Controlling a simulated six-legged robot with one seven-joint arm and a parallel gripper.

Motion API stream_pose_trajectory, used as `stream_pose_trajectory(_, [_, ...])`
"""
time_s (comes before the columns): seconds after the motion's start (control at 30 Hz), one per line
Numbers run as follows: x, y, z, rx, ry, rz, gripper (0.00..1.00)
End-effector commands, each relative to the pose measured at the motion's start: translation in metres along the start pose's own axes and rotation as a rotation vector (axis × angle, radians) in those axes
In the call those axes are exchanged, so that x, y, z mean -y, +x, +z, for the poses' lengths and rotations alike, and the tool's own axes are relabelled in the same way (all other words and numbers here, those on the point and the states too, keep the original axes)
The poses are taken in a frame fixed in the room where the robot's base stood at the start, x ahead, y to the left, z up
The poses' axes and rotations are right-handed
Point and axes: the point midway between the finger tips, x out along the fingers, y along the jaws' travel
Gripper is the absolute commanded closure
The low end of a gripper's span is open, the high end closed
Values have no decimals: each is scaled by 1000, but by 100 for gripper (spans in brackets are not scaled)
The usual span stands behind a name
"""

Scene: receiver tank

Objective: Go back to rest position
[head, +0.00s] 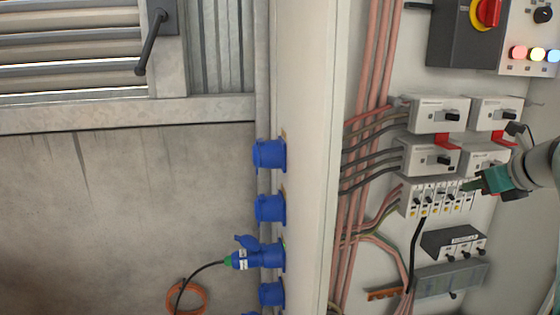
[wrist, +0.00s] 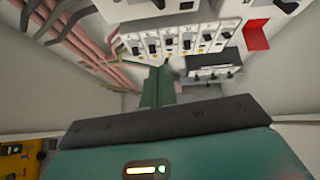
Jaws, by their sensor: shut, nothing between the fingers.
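My gripper (head: 474,186) is at the right of the head view, green, just in front of the lower row of breakers (head: 432,197). I cannot tell whether it touches them. In the wrist view my gripper (wrist: 158,72) has its green fingers together with nothing between them. They point toward the wall below the breaker row (wrist: 165,44). Part of the breaker row's right end is hidden behind my gripper in the head view.
Grey switch boxes (head: 438,114) with red parts sit above. A dark terminal block (head: 453,243) is below. Pink and black cables (head: 375,130) run along the left. Blue sockets (head: 270,208) line a pillar, one with a plug (head: 240,260). A rotary switch (head: 486,12) is top right.

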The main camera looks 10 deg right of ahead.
Motion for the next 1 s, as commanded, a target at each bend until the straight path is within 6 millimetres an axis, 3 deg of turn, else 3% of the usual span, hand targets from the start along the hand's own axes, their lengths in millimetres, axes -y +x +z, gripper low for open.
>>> stream_pose_trajectory(0.13, [-76,9,-7,-58,-360,80,100])
stream_pose_trajectory(0.27, [-156,14,-30,-108,-815,180,100])
stream_pose_trajectory(0.4, [-233,11,-66,-132,-1329,298,100])
stream_pose_trajectory(0.6, [-319,-2,-134,-111,-2094,470,100])
stream_pose_trajectory(0.7, [-348,-9,-169,-83,-2454,549,100])
stream_pose_trajectory(0.8, [-364,-13,-196,-57,-2729,609,100])
stream_pose_trajectory(0.9, [-371,-15,-212,-41,-2891,645,100])
stream_pose_trajectory(1.0, [-372,-16,-217,-37,-2942,658,100])
